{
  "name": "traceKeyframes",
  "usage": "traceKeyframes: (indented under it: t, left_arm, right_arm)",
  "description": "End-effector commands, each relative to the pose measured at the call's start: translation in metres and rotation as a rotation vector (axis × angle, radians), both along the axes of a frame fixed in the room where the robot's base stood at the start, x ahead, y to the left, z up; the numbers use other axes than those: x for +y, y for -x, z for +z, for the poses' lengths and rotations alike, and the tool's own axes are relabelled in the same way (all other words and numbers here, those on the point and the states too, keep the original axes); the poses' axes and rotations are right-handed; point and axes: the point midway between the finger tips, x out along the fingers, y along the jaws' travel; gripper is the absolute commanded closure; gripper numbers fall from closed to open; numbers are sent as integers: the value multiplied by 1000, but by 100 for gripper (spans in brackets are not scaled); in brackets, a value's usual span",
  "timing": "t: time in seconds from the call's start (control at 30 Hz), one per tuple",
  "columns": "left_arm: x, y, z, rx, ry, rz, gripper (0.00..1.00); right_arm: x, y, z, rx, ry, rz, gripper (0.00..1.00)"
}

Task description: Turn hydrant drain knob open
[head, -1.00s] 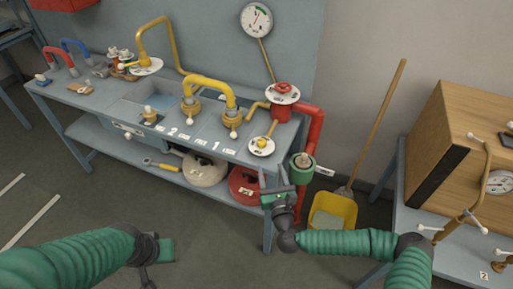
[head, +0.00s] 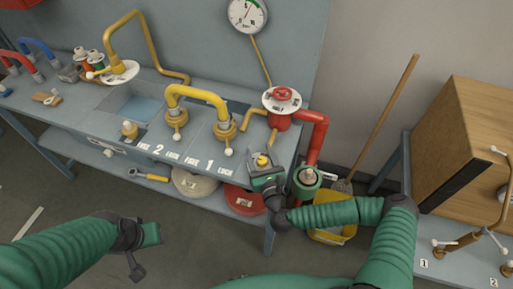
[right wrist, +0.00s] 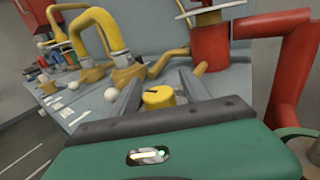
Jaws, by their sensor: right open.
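The red hydrant (head: 285,105) stands at the bench's right end, with a red handwheel (head: 284,94) above a white dial plate. The small yellow drain knob (head: 262,161) sits in front of it at the bench edge. It also shows in the right wrist view (right wrist: 159,97), with a dark mark on top. My right gripper (head: 265,178) is open, its fingers pointing at the knob, one on either side of it in the right wrist view; contact cannot be told. My left gripper (head: 137,262) is low at the left, away from the bench; its jaws are unclear.
A red pipe (head: 316,140) runs down to a green-collared outlet (head: 306,178) just right of my right gripper. Yellow hoops (head: 197,93) stand left on the bench. A broom (head: 385,120), yellow dustpan (head: 335,235) and wooden cabinet (head: 470,135) are further right.

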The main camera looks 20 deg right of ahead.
Motion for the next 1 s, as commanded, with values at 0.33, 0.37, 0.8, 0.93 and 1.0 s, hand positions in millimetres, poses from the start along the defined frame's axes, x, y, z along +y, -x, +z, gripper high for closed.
traceKeyframes:
  t: [0.33, 0.37, 0.8, 0.93, 1.0]
  left_arm:
    - [0, 0, 0, 0, 0, 0, 64]
    - [0, 0, 0, 0, 0, 0, 64]
    - [0, 0, -4, 0, 0, 0, 64]
    - [0, 0, -13, 0, 0, 0, 64]
    - [0, 0, -19, 0, 0, 0, 64]
  right_arm:
    - [0, -2, -2, 3, 0, -1, 77]
    - [0, -2, -2, 3, 0, -1, 81]
    - [0, -2, -3, 3, 1, 16, 100]
    - [0, -2, -5, 2, 3, 55, 100]
    - [1, -2, -6, 2, 4, 88, 100]
